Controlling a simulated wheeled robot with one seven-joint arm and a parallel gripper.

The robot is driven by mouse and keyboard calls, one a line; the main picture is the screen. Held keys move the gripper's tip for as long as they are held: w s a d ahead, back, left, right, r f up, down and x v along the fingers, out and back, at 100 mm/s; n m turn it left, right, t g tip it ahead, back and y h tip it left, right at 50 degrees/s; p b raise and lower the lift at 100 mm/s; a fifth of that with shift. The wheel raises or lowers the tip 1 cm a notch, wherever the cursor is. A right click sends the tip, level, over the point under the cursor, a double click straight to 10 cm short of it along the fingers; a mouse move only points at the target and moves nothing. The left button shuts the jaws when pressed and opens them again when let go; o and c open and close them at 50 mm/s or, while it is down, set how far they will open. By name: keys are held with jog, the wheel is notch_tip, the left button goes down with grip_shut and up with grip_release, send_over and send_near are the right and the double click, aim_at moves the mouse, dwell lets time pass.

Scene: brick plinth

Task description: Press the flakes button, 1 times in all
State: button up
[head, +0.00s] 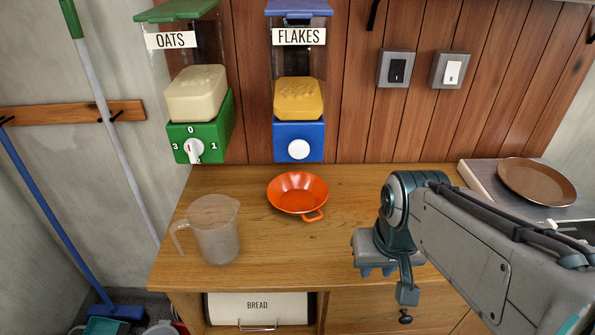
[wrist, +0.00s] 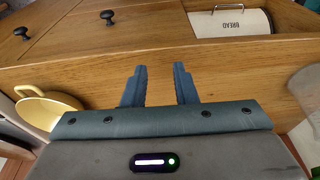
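The flakes dispenser (head: 298,128) hangs on the wood-panelled wall in the head view, with a blue base, a clear hopper and yellow contents. Its round white button (head: 299,149) is on the front of the base and nothing covers it. An orange bowl (head: 297,190) with a small handle stands on the wooden counter just in front of and below the dispenser. My gripper (head: 376,271) is over the right front part of the counter, to the right of and below the button, well apart from it. In the wrist view my gripper (wrist: 160,86) has its two fingers apart with nothing between them.
A green oats dispenser (head: 197,130) with a dial hangs to the left. A clear jug (head: 216,229) stands on the counter (head: 265,248) at left. Two switches (head: 397,68) are on the wall at right. A brown pan (head: 537,182) sits far right.

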grip_shut()
dwell(1.7)
